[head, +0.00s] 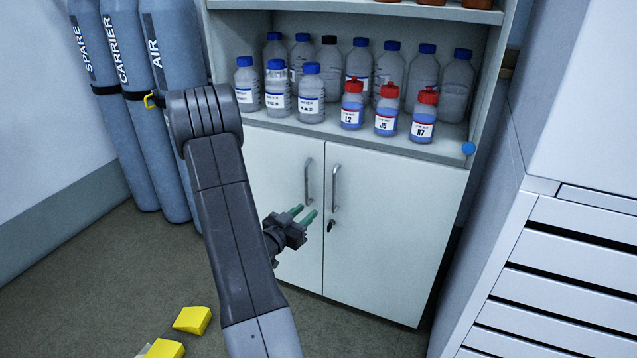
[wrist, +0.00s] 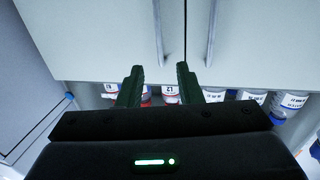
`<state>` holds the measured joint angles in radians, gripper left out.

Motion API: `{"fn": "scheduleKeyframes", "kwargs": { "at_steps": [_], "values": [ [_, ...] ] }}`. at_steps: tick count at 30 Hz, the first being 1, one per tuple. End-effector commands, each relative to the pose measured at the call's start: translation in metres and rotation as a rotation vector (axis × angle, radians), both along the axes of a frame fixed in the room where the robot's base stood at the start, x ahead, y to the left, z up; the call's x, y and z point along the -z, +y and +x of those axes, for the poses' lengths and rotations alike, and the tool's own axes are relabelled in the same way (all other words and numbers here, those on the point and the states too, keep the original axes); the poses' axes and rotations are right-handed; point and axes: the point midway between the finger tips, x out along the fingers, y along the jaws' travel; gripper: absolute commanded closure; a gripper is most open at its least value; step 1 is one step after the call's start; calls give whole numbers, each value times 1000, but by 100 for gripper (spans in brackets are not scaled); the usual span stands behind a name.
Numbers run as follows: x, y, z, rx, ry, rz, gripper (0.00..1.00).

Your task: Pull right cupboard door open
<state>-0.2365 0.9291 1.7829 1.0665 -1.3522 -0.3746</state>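The right cupboard door (head: 385,240) is closed, flush with the left door (head: 268,165). Its upright metal handle (head: 335,188) is near the middle seam, with a dark lock (head: 331,226) below it. My gripper (head: 304,211) is open and empty, in front of the doors, with green fingers pointing toward the handles. The wrist view looks upside down: the right door's handle (wrist: 157,32) lies between the lines of my open fingers (wrist: 160,75), beyond the tips and apparently not touched. The left door's handle (wrist: 213,32) is to its right there.
Bottles with blue caps (head: 310,95) and red caps (head: 386,108) stand on the open shelf above the doors. Gas cylinders (head: 170,45) stand at left, a white drawer unit (head: 560,270) at right. Yellow blocks (head: 192,320) lie on the floor.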

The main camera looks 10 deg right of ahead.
Motion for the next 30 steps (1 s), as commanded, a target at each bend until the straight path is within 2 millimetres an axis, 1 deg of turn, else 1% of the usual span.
{"fn": "scheduleKeyframes", "kwargs": {
  "at_steps": [5,15,19,24,30],
  "values": [
    [1,-14,12,7,-2,-1,67],
    [1,-65,62,6,-3,-1,67],
    [1,-81,78,5,-2,-1,67],
    [1,-93,92,2,-2,-1,67],
    [0,-98,96,2,-1,-1,67]
  ]
}}
